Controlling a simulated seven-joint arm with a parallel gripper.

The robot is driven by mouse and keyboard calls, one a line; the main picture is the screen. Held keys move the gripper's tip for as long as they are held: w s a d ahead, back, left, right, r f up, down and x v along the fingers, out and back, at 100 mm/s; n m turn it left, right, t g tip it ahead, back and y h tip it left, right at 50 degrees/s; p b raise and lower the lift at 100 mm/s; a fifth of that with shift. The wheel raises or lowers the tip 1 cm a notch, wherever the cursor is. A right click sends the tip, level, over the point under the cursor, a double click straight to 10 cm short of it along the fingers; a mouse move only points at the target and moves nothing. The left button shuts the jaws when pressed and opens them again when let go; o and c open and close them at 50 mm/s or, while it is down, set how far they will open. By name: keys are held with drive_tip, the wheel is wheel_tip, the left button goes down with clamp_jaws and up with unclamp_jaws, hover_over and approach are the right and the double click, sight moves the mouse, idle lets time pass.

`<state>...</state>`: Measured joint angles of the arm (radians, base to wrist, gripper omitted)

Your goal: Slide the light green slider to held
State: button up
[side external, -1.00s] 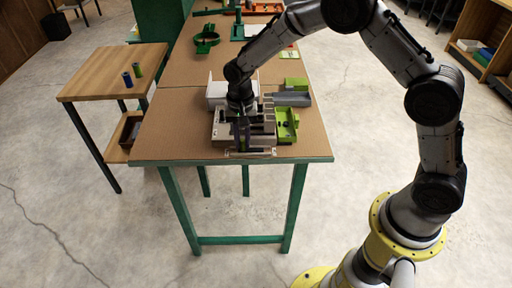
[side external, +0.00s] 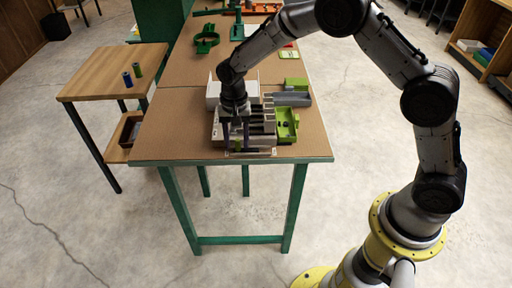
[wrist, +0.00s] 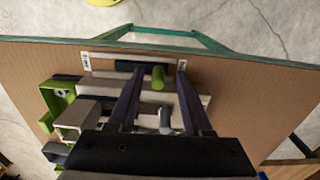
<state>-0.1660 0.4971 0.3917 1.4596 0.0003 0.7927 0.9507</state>
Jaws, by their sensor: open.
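The light green slider (wrist: 158,78) is a rounded knob in the wrist view, standing on a dark slot in a pale strip (wrist: 110,58) near the table's front edge. Small white labels sit at the strip's two ends; their print is too small to read surely. The knob is nearer the right-hand label. My gripper (wrist: 159,72) is open, with one dark finger on each side of the knob and gaps visible between. In the side view my gripper (side external: 236,146) points down at the front of the grey fixture (side external: 262,143); the knob cannot be made out there.
A bright green block (side external: 287,125) stands right of the grey fixture, with a grey part (side external: 292,99) behind it. A pale box (side external: 215,90) stands behind my gripper. The brown tabletop (side external: 165,140) is clear at left.

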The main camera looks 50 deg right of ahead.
drive_tip(key=shift+r, duration=3)
drive_tip(key=shift+r, duration=0.1)
drive_tip(key=shift+r, duration=1.95)
drive_tip(key=shift+d, duration=0.1)
wheel_tip(320, 180, up, 11)
drive_tip(key=t, duration=0.2)
hover_over(237, 140)
drive_tip(key=s+d, duration=0.3)
drive_tip(key=s+d+r+t, duration=0.2)
drive_tip(key=s+r, duration=0.5)
drive_tip(key=s, duration=0.2)
drive_tip(key=s+d+n+t, duration=0.2)
drive_tip(key=s+d+n, duration=0.15)
drive_tip(key=s, duration=0.95)
drive_tip(key=s+f+n, duration=0.5)
drive_tip(key=f, duration=0.1)
drive_tip(key=shift+s+a, duration=0.25)
drive_tip(key=shift+a, duration=0.1)
